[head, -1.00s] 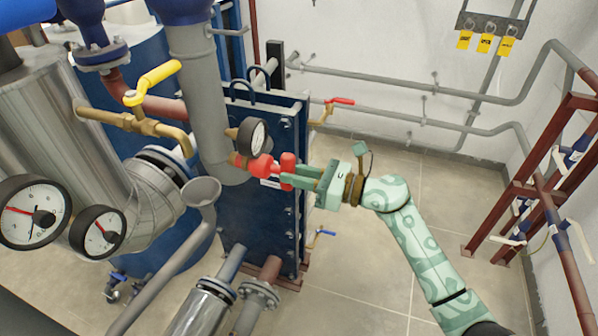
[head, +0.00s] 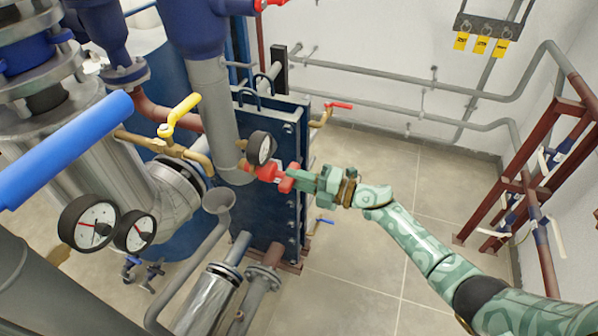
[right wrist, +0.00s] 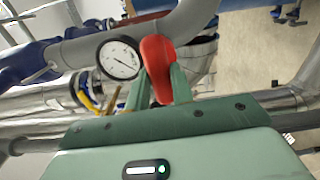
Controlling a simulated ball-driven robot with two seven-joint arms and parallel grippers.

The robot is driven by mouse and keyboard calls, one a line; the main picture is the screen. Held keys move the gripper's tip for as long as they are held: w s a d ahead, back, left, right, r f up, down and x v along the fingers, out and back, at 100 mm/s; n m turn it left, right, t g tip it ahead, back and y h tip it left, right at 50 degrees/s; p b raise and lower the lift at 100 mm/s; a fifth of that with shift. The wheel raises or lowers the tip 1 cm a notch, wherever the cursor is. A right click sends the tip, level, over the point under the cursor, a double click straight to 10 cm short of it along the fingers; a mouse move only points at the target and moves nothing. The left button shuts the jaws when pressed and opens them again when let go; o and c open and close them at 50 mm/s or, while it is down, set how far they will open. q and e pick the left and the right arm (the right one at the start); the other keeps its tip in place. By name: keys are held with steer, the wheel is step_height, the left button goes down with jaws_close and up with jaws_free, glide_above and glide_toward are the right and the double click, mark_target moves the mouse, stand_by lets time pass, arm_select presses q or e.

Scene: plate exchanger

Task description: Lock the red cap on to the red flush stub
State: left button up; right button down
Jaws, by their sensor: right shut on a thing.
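The red cap (head: 286,183) is held between the fingers of my right gripper (head: 294,179), which is shut on it. The red flush stub (head: 264,172) points right from the foot of the grey vertical pipe, just left of the cap. Cap and stub look in line and very close or touching; I cannot tell if the cap is seated or turned. In the right wrist view a red body (right wrist: 157,62) fills the space between and beyond the fingers (right wrist: 160,88), hiding the joint. My left gripper is not in view.
A round gauge (head: 260,148) sits just above the stub. The dark blue plate exchanger (head: 262,215) stands behind and below. The floor (head: 370,260) at right is open.

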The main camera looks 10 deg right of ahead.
steer(key=shift+w+r+m, duration=0.1)
steer(key=shift+r+m, duration=0.1)
steer(key=shift+m, duration=1)
steer(key=c, duration=1.1)
jaws_free()
steer(key=shift+a, duration=0.15)
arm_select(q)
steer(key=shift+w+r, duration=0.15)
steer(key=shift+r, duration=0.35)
arm_select(e)
steer(key=shift+w+f, duration=0.1)
steer(key=shift+f, duration=0.05)
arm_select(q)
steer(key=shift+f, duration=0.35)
arm_select(e)
steer(key=v, duration=1.6)
